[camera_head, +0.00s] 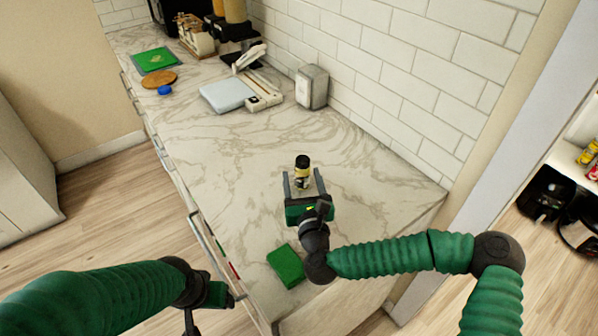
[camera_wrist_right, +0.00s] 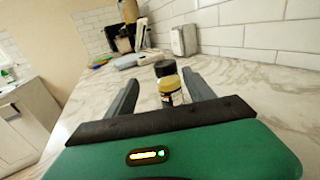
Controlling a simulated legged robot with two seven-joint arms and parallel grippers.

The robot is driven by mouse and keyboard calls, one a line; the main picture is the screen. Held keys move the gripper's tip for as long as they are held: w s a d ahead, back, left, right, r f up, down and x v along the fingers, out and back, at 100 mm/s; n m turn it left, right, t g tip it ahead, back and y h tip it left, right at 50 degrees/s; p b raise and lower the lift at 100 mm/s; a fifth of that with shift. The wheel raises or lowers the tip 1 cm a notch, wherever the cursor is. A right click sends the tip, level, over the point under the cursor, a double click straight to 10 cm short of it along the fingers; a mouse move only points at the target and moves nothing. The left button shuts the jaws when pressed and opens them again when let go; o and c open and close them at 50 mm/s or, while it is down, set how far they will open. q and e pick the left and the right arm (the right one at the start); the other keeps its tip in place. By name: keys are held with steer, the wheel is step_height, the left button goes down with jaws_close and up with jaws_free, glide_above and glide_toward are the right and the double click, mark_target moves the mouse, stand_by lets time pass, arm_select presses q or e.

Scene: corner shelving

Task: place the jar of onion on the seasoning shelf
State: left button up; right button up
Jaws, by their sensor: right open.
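The jar (camera_head: 302,171), small with a black lid and a yellowish label, stands upright on the marble counter (camera_head: 350,185). My right gripper (camera_head: 304,174) is open, with one finger on each side of the jar. In the right wrist view, the jar (camera_wrist_right: 168,85) shows between the two fingers (camera_wrist_right: 162,90), nearer the right one, with its lower part partly hidden by the gripper body. My left gripper (camera_head: 212,300) is low at the left front, beside the counter; its fingers are not clear. Part of a shelf (camera_head: 567,160) with small containers shows at the right edge; I cannot tell whether it is the seasoning shelf.
A green block (camera_head: 286,265) lies near the counter's front edge. A grey dispenser (camera_head: 312,87) stands by the tiled wall, and a scale-like device (camera_head: 228,94) lies left of it. Black items (camera_head: 548,193) sit below the right shelf. The counter around the jar is clear.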

mark_target(305, 168)
steer(key=w, duration=0.3)
steer(key=shift+w+d, duration=0.25)
steer(key=shift+d, duration=0.4)
steer(key=shift+a, duration=0.55)
steer(key=c, duration=0.9)
jaws_close()
steer(key=shift+d, duration=0.3)
